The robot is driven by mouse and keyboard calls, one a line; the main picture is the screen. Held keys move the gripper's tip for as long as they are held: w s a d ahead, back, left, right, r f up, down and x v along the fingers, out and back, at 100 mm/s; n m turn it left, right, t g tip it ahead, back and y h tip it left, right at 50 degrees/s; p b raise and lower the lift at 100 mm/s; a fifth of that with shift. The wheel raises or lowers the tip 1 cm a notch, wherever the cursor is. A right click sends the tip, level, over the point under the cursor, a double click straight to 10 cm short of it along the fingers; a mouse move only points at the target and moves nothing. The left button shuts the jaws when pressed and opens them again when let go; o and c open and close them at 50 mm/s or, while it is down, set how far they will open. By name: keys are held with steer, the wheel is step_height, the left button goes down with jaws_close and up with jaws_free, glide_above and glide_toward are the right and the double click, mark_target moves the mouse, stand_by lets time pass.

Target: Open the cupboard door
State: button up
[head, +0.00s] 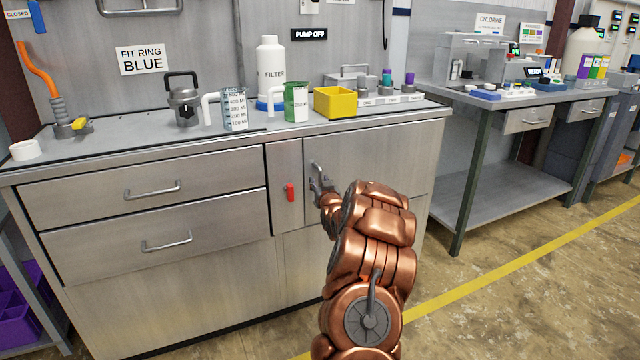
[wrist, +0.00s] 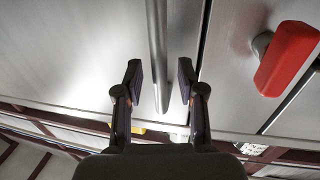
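The cupboard door (head: 375,150) is a grey metal panel at the right of the workbench front, and it looks shut. Its bar handle (wrist: 155,45) runs down the wrist view, ending between my fingers. My gripper (head: 320,187) is at the handle near the door's left edge in the head view. In the wrist view my gripper (wrist: 160,85) is open, with one finger on each side of the bar and gaps visible on both sides. My arm hides part of the door's lower area. A red latch (head: 290,192) sits on the narrow panel left of the door; it also shows in the wrist view (wrist: 288,58).
Two drawers (head: 150,195) are left of the door. The bench top above holds a yellow bin (head: 335,102), a green jug (head: 296,102), a clear jug (head: 234,110) and a filter bottle (head: 271,70). A second table (head: 500,190) stands to the right. Floor in front is clear.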

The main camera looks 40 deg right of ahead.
jaws_close()
stand_by(0.6)
